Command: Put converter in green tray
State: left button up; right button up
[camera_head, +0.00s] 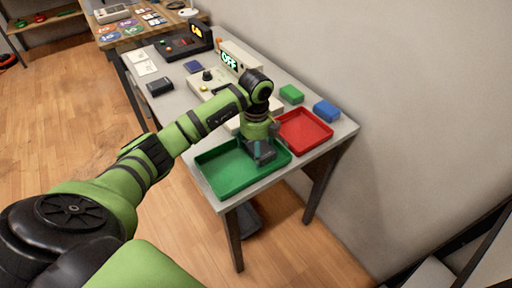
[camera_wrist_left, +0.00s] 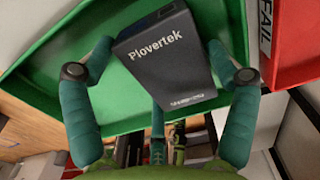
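The converter is a dark grey box (camera_wrist_left: 168,62) marked "Plovertek". It sits slightly turned between the left gripper's teal fingers in the left wrist view, with the green tray behind it. In the head view the box (camera_head: 263,154) is at the right part of the green tray (camera_head: 215,178), within its outline. My left gripper (camera_wrist_left: 160,48) has fingertips close to both sides of the box; whether they press on it or stand just clear is unclear. Whether the box rests on the tray floor or hangs just above is also unclear. My right gripper is not in view.
A red tray (camera_head: 304,132), labelled FAIL in the wrist view, stands beside the green one. Green (camera_head: 291,94) and blue (camera_head: 326,111) blocks lie behind it. The table's front edge is close to the green tray.

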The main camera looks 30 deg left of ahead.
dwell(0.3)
pick_arm(q)
notch_tip(320, 180, up, 12)
jog(key=shift+r, duration=0.2)
dwell(0.3)
